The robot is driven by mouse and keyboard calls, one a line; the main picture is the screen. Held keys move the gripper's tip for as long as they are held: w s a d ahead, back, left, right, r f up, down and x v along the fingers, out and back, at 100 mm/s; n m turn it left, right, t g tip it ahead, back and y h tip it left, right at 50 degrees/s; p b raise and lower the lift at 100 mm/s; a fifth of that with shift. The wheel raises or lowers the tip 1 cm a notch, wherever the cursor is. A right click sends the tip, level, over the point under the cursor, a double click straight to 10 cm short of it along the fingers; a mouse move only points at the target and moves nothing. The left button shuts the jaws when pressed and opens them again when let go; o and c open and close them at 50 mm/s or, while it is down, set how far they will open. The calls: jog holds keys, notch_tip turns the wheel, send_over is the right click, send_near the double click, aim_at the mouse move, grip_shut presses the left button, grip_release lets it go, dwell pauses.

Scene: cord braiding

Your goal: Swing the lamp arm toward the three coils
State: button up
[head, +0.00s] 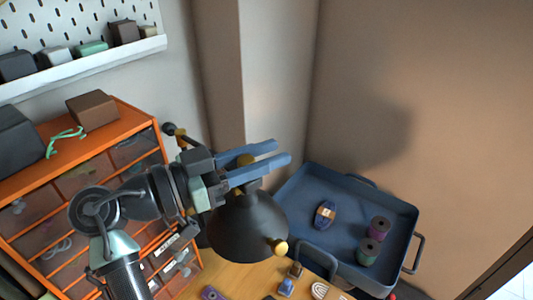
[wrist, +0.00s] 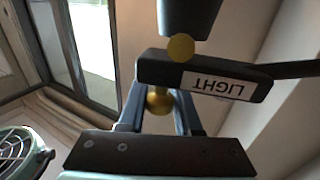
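A black lamp shade (head: 245,230) hangs in the middle of the head view, with a yellow knob (head: 281,247) at its lower right. A dark lamp bar marked LIGHT (wrist: 205,83) crosses the wrist view, with a yellow ball joint (wrist: 181,47) above it. My gripper (head: 283,152) is just above the shade, its two blue fingers apart. Another yellow knob (wrist: 159,101) is between the fingers; I cannot tell whether both fingers touch it. Three coils lie in the blue tray at right: a dark blue one (head: 325,213), a purple one (head: 379,228) and a green one (head: 368,250).
The blue tray (head: 394,202) stands in the wall corner, right of the lamp. An orange drawer cabinet (head: 70,205) stands at left, with a brown box (head: 93,109) on top. A pegboard shelf (head: 85,64) is above it. Small items lie on the wooden table (head: 237,277).

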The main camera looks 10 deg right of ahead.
jog(key=o, duration=0.4)
jog(key=b+v, duration=0.3)
jog(key=v, duration=1)
